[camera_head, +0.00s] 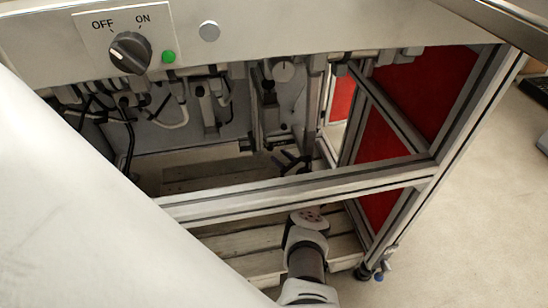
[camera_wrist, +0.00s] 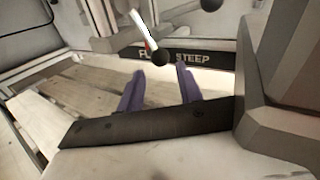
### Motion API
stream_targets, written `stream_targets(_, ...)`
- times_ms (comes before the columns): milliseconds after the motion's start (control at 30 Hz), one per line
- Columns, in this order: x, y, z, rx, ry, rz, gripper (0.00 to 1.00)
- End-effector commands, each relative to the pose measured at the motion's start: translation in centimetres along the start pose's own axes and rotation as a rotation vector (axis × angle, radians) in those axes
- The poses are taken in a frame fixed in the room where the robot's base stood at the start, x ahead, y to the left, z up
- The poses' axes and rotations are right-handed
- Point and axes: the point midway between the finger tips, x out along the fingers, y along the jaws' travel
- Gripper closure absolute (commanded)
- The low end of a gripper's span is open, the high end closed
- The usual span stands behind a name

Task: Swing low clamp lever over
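In the wrist view, a lever with a pale shaft (camera_wrist: 142,30) and a black ball knob (camera_wrist: 160,58) slants down to the right.
The metal frame's crossbar (camera_head: 300,190) runs above my wrist, with red side panels (camera_head: 410,95) at right. An OFF/ON knob (camera_head: 130,52) and green light (camera_head: 168,57) sit on the upper panel. Wooden slats (camera_wrist: 60,118) lie below. A second black knob (camera_wrist: 211,4) shows at the top.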

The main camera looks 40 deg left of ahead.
Motion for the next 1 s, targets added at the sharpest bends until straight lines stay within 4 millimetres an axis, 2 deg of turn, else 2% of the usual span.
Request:
stream_targets(33,0.9,0.1,-0.6,-0.001,-0.003,0.002,0.64)
stream_targets(100,2.0,0.1,-0.5,0.0,-0.002,0.002,0.64)
stream_targets(300,3.8,0.1,-0.3,-0.001,-0.001,0.002,0.64)
stream_targets(733,4.5,0.0,0.0,0.0,0.001,0.0,0.64)
stream_targets(1000,4.4,0.0,0.0,0.0,0.001,0.0,0.98)
